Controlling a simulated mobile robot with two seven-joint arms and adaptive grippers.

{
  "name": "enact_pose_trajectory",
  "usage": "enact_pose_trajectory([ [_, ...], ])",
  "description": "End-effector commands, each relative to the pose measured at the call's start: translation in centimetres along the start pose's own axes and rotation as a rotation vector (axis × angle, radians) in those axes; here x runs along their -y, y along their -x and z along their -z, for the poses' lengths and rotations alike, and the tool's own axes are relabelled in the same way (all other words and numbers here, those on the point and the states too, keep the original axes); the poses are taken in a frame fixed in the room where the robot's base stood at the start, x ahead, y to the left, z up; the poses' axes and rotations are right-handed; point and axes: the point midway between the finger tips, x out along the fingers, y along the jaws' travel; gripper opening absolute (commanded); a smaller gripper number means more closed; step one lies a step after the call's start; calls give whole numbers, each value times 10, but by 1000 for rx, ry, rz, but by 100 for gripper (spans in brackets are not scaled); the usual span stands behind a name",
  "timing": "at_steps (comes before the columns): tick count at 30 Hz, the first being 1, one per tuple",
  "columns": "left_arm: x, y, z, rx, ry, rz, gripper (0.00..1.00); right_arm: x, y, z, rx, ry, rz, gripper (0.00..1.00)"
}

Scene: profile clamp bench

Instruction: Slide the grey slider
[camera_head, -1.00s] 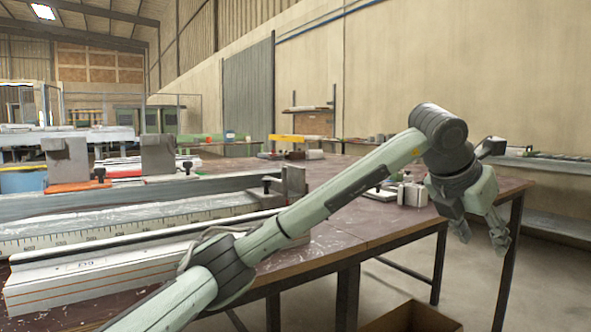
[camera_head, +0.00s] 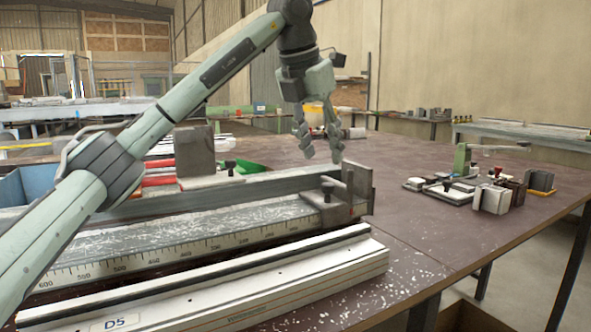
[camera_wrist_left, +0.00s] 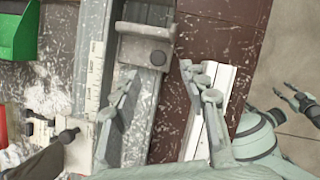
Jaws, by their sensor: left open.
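A grey block with a black knob, which looks like the grey slider (camera_head: 330,206), sits at the right end of the scaled rail (camera_head: 215,232). In the left wrist view the grey slider (camera_wrist_left: 138,51) is at top centre. My left gripper (camera_head: 319,146) is open and empty, pointing down above and behind the slider in the head view.
A white profile marked D5 (camera_head: 230,290) lies in front of the rail. Behind the rail are a larger grey block (camera_head: 195,150), red handles (camera_head: 158,181) and a green bin (camera_head: 250,169). Small fixtures (camera_head: 490,195) stand at right. The brown tabletop between is clear.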

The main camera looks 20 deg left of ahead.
Motion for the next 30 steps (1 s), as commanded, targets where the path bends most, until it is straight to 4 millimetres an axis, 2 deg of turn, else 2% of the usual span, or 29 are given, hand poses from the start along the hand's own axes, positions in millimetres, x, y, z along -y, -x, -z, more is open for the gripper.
enact_pose_trajectory([
  [5,-2,-12,2,-8,4,7,44,-2,0,-2,1,-6,-8,40],
  [12,-2,-51,2,-9,4,6,44,-2,3,-2,-1,-6,-9,40],
  [18,-2,-72,2,-6,4,7,44,-2,4,-2,-1,-5,-9,40],
  [28,-2,-77,2,-4,3,6,44,-2,4,-1,-2,-5,-9,40],
  [30,-2,-77,2,-4,3,6,36,-2,4,-1,-2,-5,-9,40],
])
